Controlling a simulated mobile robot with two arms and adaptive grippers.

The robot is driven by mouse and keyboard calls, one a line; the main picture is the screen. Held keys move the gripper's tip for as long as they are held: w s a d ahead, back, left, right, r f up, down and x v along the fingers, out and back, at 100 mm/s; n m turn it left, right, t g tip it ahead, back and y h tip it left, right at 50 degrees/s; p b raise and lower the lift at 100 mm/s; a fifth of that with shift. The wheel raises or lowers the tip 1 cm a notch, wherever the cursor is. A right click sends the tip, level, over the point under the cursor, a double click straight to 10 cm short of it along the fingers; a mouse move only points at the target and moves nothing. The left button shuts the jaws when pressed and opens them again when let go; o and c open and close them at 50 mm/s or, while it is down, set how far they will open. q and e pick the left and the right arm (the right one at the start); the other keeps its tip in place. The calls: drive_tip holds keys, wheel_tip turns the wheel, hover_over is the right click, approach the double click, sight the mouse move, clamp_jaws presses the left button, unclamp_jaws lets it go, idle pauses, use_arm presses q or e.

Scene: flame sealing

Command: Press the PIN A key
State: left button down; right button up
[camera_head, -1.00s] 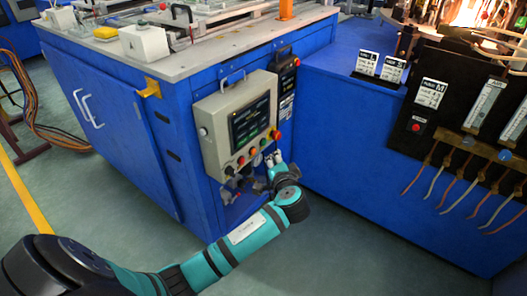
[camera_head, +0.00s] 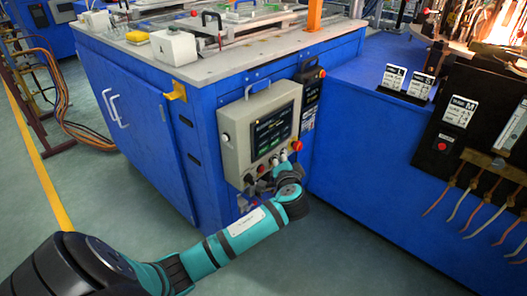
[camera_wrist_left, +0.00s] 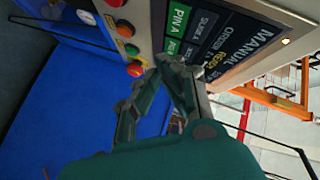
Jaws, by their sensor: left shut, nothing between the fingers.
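The control box (camera_head: 236,140) with its dark screen (camera_head: 272,130) hangs on the front of the blue machine. In the left wrist view the screen (camera_wrist_left: 222,45) shows sideways, with MANUAL in large letters. The green PIN A key (camera_wrist_left: 178,18) is lit on it, with another green key beside it. My left gripper (camera_head: 272,168) is shut and empty at the lower edge of the box, near the button row. In the left wrist view its fingertips (camera_wrist_left: 168,66) are near the screen's edge; I cannot tell if they touch. My right gripper is not in view.
Coloured push buttons line the box, among them a red one (camera_wrist_left: 134,70) close to the fingers. A small black box (camera_head: 310,90) is at the machine's corner. A blue cabinet (camera_head: 365,150) stands to the right. The floor in front is clear.

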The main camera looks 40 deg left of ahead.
sight(263, 150)
use_arm(q)
drive_tip(key=a, duration=0.3)
drive_tip(key=shift+w, duration=0.15)
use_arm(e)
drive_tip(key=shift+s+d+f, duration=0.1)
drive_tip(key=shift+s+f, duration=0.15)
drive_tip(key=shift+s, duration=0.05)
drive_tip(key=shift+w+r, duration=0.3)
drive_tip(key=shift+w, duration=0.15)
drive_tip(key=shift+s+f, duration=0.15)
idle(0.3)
use_arm(q)
drive_tip(key=shift+a, duration=0.1)
drive_tip(key=shift+a, duration=0.35)
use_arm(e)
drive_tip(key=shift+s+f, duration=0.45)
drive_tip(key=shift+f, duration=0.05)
